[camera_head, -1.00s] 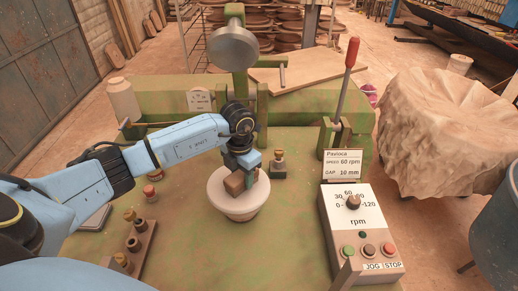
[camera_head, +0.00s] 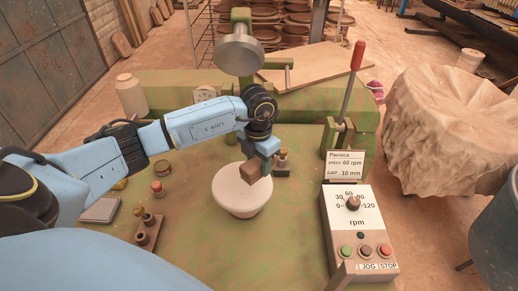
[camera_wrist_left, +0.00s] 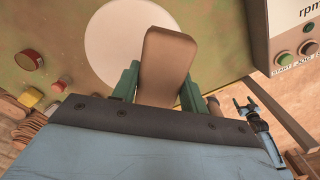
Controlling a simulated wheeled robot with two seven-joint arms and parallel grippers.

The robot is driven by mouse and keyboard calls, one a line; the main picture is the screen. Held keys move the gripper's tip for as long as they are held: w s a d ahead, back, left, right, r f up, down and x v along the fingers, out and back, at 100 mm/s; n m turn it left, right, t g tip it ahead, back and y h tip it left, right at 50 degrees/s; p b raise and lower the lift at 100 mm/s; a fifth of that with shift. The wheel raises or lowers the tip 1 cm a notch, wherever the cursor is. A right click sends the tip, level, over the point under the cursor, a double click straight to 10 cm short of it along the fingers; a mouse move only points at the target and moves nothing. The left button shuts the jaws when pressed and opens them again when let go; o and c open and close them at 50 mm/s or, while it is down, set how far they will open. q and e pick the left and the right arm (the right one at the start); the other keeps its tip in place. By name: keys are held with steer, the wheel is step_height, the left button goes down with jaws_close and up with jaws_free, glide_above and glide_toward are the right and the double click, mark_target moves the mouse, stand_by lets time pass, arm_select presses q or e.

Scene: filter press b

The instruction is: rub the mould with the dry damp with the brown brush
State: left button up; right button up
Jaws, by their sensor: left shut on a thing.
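The mould (camera_head: 243,196) is a white round bowl-like piece with a pale flat top, on the green table. My left gripper (camera_head: 264,157) is shut on the brown brush (camera_head: 253,171), which shows as a plain brown block. The brush overlaps the mould's back right rim in the head view; I cannot tell whether it touches. In the left wrist view the brush (camera_wrist_left: 167,62) stands between the green fingers and covers part of the mould (camera_wrist_left: 115,40). A small blue and dark part (camera_wrist_left: 258,128) at lower right may be my right arm; its jaws are unclear.
A control box (camera_head: 361,230) with a dial and buttons stands right of the mould. A red-handled lever (camera_head: 352,85) rises behind it. A round metal press head (camera_head: 240,55) is behind my left gripper. Small knobbed weights (camera_head: 148,229) and a scale-like plate (camera_head: 100,210) lie left.

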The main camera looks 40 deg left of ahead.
arm_select(q)
steer(key=shift+r+p, duration=0.5)
steer(key=shift+r, duration=0.55)
